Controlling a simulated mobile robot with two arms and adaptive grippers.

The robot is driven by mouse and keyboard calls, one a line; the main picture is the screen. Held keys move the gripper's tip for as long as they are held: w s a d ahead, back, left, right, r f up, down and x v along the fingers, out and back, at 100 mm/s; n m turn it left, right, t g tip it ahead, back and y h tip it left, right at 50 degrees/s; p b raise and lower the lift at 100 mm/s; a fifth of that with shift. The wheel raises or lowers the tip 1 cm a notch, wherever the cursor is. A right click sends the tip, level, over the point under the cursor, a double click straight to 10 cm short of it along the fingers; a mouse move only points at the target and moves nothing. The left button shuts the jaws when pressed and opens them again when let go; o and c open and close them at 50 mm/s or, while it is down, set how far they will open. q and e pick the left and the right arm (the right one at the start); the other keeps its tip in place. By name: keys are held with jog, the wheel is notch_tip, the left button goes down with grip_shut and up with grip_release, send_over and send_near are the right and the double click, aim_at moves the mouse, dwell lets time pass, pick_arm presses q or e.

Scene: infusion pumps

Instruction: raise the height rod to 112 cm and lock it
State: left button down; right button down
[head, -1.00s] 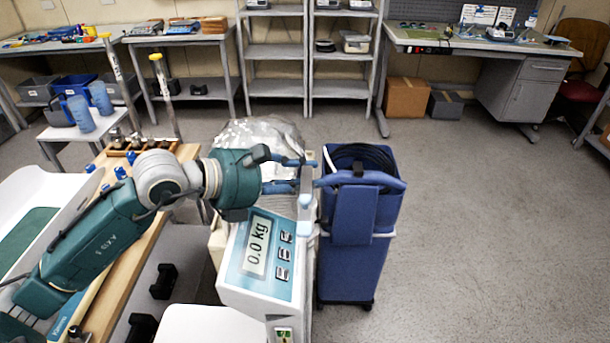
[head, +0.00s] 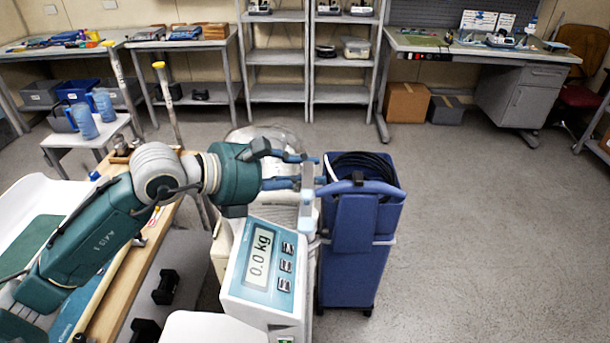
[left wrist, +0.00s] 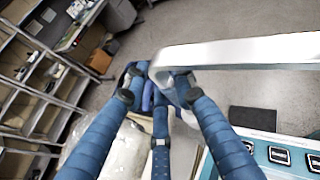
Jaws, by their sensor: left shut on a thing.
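The height rod (head: 307,208) is a pale metal bar standing behind the display of the scale (head: 235,290), which reads 0.0 kg. My left gripper (head: 311,172) has its blue fingers shut on the rod's upper part. In the left wrist view, the fingers of this gripper (left wrist: 168,88) close around a pale metal bar (left wrist: 240,52) that runs off to the right. Height marks and the lock cannot be made out. My right gripper is not in view.
A blue bin (head: 352,225) with a black hose coiled on top stands close to the right of the rod. A clear plastic-wrapped thing (head: 265,140) is behind the gripper. A wooden bench (head: 150,255) is on the left. The floor to the right is open.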

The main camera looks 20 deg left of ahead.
pick_arm(q)
jog(key=shift+s+d+r+p, duration=0.1)
jog(key=shift+r+p, duration=0.7)
jog(key=shift+r, duration=0.9)
